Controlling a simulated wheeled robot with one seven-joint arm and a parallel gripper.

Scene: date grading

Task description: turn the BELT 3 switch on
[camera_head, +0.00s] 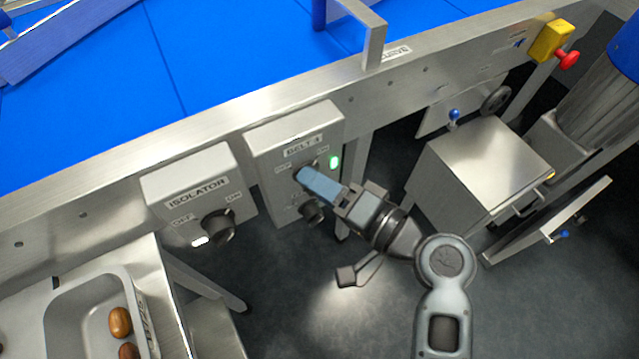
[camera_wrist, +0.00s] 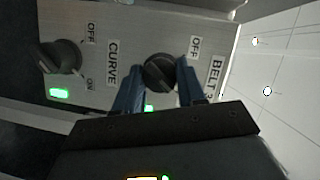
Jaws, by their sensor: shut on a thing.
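The BELT 3 switch is a black rotary knob (camera_wrist: 159,72) on a grey control box (camera_head: 262,140) below the conveyor edge. In the wrist view it sits between the two blue fingers of my gripper (camera_wrist: 158,84), which is shut on it. In the head view my gripper (camera_head: 305,177) reaches the box from the lower right, and its fingers hide most of the knob. The OFF label (camera_wrist: 195,47) shows; the ON side is mostly covered in the wrist view. A green lamp (camera_head: 334,161) by the switch is lit. I cannot clearly tell the knob's pointing direction.
The CURVE knob (camera_wrist: 58,57) is on the same box, with a lit green lamp (camera_wrist: 59,93). The ISOLATOR box (camera_head: 190,170) stands left, its lamp white. A tray with dates (camera_head: 70,300) is lower left. A red emergency button (camera_head: 568,60) is upper right.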

